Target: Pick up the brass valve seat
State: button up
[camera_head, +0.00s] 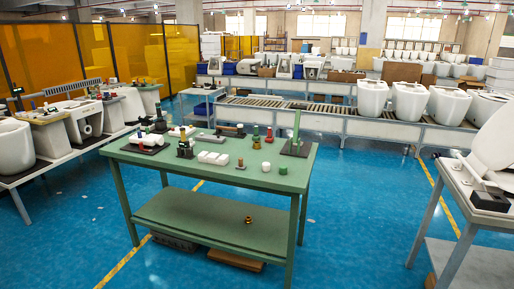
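A small brass-coloured piece with a dark part (248,219) sits on the lower shelf (190,212) of the green workbench, toward the right. It looks like the brass valve seat, but it is too small to make out its shape. It stands apart from other things on an otherwise bare stretch of shelf, under the green tabletop (215,178). A small orange-brown piece (240,162) stands on a thin plate on the tabletop near the front edge. My gripper is not in view.
The tabletop holds white blocks (213,158), a white cylinder (265,167), a green piece (283,169) and a green post on a dark base (296,135). A grey side table (450,235) stands at right. Blue floor is open in front and between the tables.

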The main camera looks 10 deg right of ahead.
aim_at(256, 146)
jog(key=u, duration=0.75)
jog(key=i, duration=1)
jog(key=z, duration=0.05)
